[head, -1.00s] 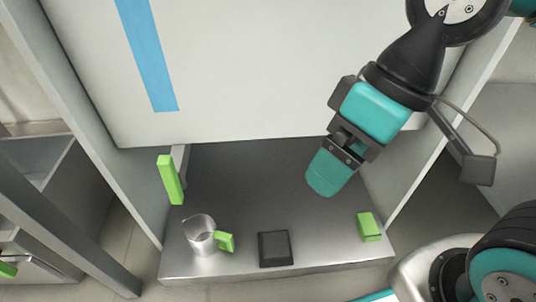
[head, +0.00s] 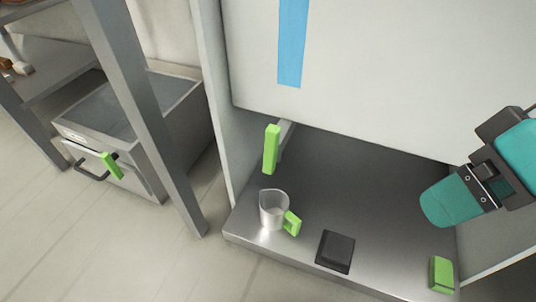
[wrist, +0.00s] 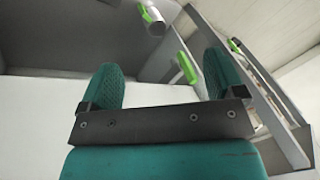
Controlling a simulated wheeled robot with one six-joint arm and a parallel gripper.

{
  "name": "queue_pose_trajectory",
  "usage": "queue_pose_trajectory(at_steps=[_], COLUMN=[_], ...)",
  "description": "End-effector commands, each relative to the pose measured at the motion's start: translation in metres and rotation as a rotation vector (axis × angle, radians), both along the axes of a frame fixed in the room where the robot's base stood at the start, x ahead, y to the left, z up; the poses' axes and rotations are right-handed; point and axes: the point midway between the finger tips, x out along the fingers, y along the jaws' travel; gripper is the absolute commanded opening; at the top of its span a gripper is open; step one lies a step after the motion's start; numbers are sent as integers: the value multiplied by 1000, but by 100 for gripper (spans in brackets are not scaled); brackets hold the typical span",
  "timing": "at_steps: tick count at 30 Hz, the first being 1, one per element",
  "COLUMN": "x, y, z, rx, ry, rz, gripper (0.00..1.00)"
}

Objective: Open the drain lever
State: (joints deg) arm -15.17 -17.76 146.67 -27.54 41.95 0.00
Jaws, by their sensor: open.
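A bright green upright lever (head: 271,149) hangs on a grey arm under the left front edge of a white machine. It also shows in the wrist view (wrist: 186,68), beyond and between my fingertips. Another green handle (head: 112,166) is on a low steel unit at the left; no label shows which one is the drain lever. My gripper (head: 450,203) is at the right, under the white machine, well apart from the green lever. In the wrist view my gripper (wrist: 162,80) has its two teal fingers spread with nothing between them.
A metal jug (head: 272,209) with a green handle stands on the steel platform (head: 340,185) below the lever. A dark square pad (head: 335,251) and a green block (head: 441,274) are near its front edge. A grey post (head: 140,115) stands left of the platform.

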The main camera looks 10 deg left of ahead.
Motion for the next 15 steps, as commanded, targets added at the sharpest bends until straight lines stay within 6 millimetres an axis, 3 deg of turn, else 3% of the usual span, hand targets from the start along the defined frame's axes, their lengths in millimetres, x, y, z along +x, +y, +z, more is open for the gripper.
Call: queue_pose_trajectory(at_steps=[1,5,8,12,15], x=[0,0,0,0,0], y=[0,0,0,0,0], z=[0,9,28,69,98], rx=[0,0,0,0,1], ry=[0,0,0,0,-1], rz=[0,0,0,0,0], gripper=[81,51,28,0,0])
